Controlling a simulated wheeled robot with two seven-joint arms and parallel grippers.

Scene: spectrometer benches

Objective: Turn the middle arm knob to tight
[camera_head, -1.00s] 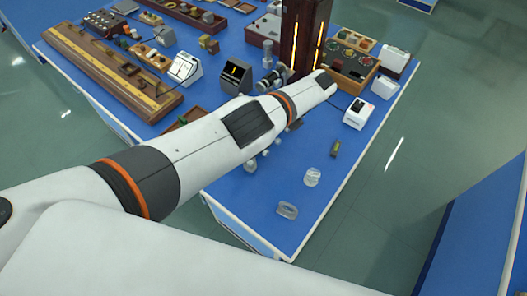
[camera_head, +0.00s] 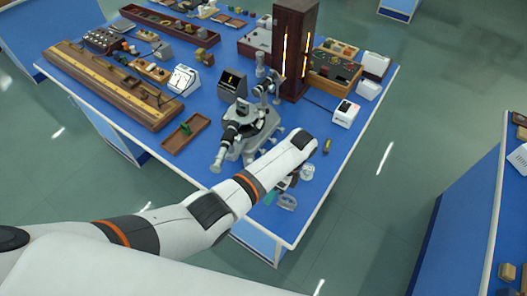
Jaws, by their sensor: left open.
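A grey spectrometer (camera_head: 250,127) with a dark telescope tube and several small knobs stands on the blue bench, just beyond my left arm. Its knobs are too small for me to tell which is the middle arm knob or how it is set. My left arm crosses the front of the bench from the left, its wrist end to the right of the spectrometer. My left gripper (camera_head: 286,182) shows only partly below the wrist, open, near the clear glass pieces and apart from the spectrometer. My right gripper is not in view.
A dark wooden column with glowing strips (camera_head: 296,45) stands behind the spectrometer. A small wooden tray (camera_head: 186,133) lies to its left, and a white box (camera_head: 345,113) to its right. Glass pieces (camera_head: 287,202) sit near the front edge. Other instruments fill the back.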

